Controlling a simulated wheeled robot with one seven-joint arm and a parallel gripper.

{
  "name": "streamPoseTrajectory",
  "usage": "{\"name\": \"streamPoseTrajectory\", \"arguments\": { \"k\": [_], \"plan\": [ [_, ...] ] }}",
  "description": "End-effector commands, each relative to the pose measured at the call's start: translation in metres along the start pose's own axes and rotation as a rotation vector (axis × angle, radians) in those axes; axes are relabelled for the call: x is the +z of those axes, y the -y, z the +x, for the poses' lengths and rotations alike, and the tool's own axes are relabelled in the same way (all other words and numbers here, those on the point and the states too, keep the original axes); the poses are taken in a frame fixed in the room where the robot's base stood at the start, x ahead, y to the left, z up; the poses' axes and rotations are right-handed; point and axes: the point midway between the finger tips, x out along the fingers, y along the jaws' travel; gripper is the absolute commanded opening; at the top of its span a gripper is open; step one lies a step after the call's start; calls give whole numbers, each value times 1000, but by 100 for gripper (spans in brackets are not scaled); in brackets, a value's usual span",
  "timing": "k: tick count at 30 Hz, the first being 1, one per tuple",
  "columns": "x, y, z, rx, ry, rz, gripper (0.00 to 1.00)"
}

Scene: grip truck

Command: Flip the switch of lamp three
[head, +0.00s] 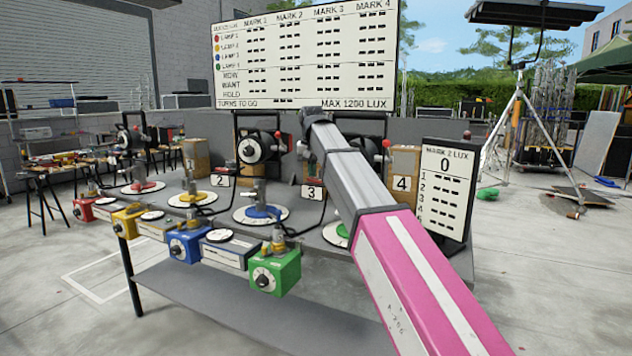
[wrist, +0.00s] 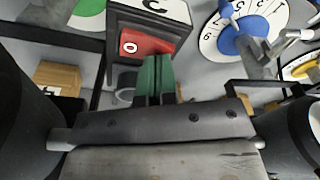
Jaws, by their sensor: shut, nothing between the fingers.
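A black box with a red rocker switch (wrist: 145,45) marked 0 shows in the wrist view. A pale mark on the box is cut off by the top edge, so I cannot confirm its number. My gripper (wrist: 158,62) is shut and empty. Its green fingertips are just below the switch; I cannot tell if they touch it. In the head view my arm reaches over the bench, and the gripper is hidden behind it. The blue-hubbed dial (head: 260,213) stands under a black lamp head (head: 256,147); it also shows in the wrist view (wrist: 238,32).
Blue (head: 189,243) and green (head: 275,272) control boxes line the bench's front edge. A scoreboard (head: 305,55) stands behind, and a lux board (head: 445,190) is at the right. Cardboard boxes (wrist: 60,78) and black frames crowd the space around my gripper.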

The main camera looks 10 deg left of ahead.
Motion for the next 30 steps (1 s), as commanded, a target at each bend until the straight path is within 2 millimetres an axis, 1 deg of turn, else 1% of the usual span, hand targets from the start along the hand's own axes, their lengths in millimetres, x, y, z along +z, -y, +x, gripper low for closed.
{"name": "streamPoseTrajectory", "arguments": {
  "k": [15, 19, 23, 30],
  "plan": [
    [1, 0, 7, 0, 0, 0, 0],
    [1, 0, 6, 0, 1, 0, 0],
    [0, 0, 1, 0, 0, 0, 0],
    [-3, 0, -16, 0, 0, 0, 0]
  ]
}}
